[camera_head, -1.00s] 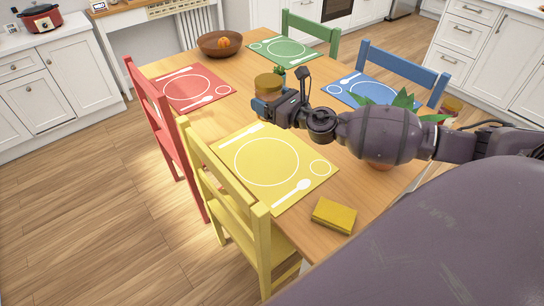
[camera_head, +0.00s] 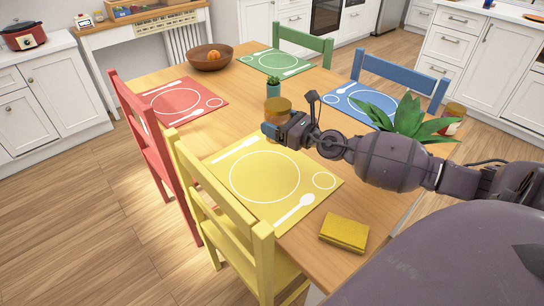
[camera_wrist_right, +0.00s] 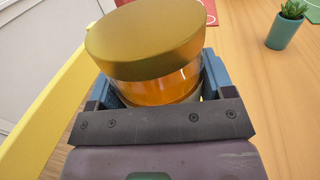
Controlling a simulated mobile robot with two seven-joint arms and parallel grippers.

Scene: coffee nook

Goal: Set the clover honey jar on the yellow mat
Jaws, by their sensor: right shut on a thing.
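The honey jar (camera_head: 278,108), with a gold lid and amber contents, is in my right gripper (camera_head: 272,127). In the right wrist view the jar (camera_wrist_right: 150,50) sits between the blue fingers, tilted in the picture; its label is hidden. The right gripper is shut on it near the far right edge of the yellow mat (camera_head: 238,195). I cannot tell how high it is above the table. The yellow mat is printed with a white plate circle, fork, spoon and small circle, and nothing stands on it. My left gripper is not in view.
A small potted succulent (camera_head: 273,87) stands beyond the jar. A larger leafy plant (camera_head: 405,118) and another jar (camera_head: 453,116) are behind my right arm. Red (camera_head: 150,102), green and blue mats and a fruit bowl (camera_head: 210,60) lie farther off.

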